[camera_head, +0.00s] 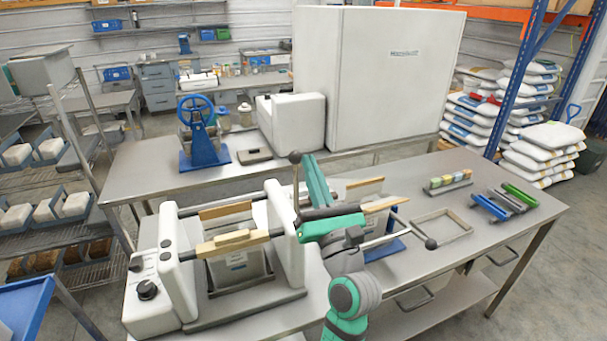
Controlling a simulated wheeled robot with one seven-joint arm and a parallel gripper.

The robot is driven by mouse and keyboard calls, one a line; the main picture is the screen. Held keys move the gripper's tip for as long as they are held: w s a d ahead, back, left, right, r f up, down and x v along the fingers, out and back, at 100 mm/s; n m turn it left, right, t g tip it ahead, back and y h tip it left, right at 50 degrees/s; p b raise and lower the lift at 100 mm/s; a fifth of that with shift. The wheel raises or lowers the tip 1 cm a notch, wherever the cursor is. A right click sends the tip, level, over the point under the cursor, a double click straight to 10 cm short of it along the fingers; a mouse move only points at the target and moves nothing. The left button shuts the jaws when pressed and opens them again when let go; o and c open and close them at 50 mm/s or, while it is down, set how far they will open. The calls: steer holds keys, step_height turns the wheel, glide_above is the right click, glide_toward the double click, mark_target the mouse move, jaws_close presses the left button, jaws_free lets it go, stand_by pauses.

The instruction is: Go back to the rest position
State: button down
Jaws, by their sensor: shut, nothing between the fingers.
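My green and grey arm (345,292) rises from the bottom centre of the head view and reaches over the near bench (415,262). Its green links (316,182) fold beside the right end of a white machine (172,262). I cannot make out my gripper's fingers; the arm's far end is hidden or merges with the parts behind it.
The white machine has rods and light wooden bars (232,241) close left of the arm. A large white cabinet (385,80) stands behind.

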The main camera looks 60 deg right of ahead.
steer(key=shift+s+a+r, duration=0.15)
steer(key=shift+s+r, duration=0.1)
stand_by(0.3)
steer(key=w+a+f+m+t+y, duration=0.25)
steer(key=a+f+y, duration=0.6)
steer(key=a, duration=0.65)
steer(key=w+a+f+m+t+y, duration=0.25)
steer(key=w+a+f+y, duration=0.2)
steer(key=a+f, duration=0.95)
steer(key=s+a+f+m+g+y, duration=0.1)
steer(key=s+a+f+m+g, duration=0.3)
steer(key=s+a+f+m, duration=0.5)
steer(key=s+a+f+m+g+y, duration=0.1)
steer(key=s+a+f+m+g, duration=0.3)
steer(key=s+a+f+m, duration=0.5)
steer(key=s+a+m, duration=0.2)
steer(key=s+m, duration=0.1)
steer(key=s, duration=0.2)
steer(key=shift+a+f, duration=0.15)
steer(key=shift+a, duration=0.2)
